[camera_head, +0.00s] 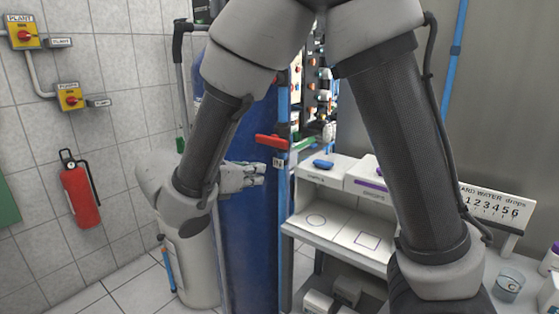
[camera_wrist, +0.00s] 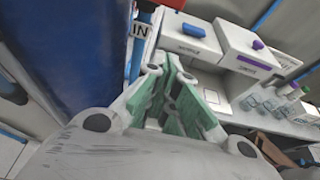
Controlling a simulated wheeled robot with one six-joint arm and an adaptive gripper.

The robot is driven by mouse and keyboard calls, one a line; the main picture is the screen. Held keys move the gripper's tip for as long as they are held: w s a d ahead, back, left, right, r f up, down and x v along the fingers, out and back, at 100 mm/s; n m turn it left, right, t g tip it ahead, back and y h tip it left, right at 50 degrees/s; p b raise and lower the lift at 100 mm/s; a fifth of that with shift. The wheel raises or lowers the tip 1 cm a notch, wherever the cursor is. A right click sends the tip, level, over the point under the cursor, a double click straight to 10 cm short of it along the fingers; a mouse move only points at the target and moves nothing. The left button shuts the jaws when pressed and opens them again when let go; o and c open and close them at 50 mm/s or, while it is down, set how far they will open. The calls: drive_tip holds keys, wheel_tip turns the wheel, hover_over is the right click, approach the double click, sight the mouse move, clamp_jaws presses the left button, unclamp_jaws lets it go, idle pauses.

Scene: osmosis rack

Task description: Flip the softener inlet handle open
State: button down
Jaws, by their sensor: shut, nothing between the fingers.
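The red handle (camera_head: 272,141) sits on the vertical blue pipe (camera_head: 283,190) in front of the large blue tank (camera_head: 250,230). It lies roughly level, crosswise to the pipe. A small tag is just below it; in the wrist view this tag (camera_wrist: 139,30) reads "IN". My gripper (camera_head: 263,174) is shut and empty, a little below the handle and apart from it in the head view. Its fingers, with green pads, also show in the wrist view (camera_wrist: 172,85).
A bench (camera_head: 296,226) with white boxes and a blue item (camera_head: 323,163) stands right of the pipe. A white vessel (camera_head: 190,265) is left of the tank. A fire extinguisher (camera_head: 80,193) hangs on the tiled wall. My arm links hide part of the rack behind.

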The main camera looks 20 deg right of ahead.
sight(271, 142)
drive_tip(key=w+d, duration=0.5)
drive_tip(key=d, duration=0.2)
drive_tip(key=shift+w+d+r, duration=0.25)
drive_tip(key=shift+w+r, duration=0.05)
drive_tip(key=shift+r, duration=0.1)
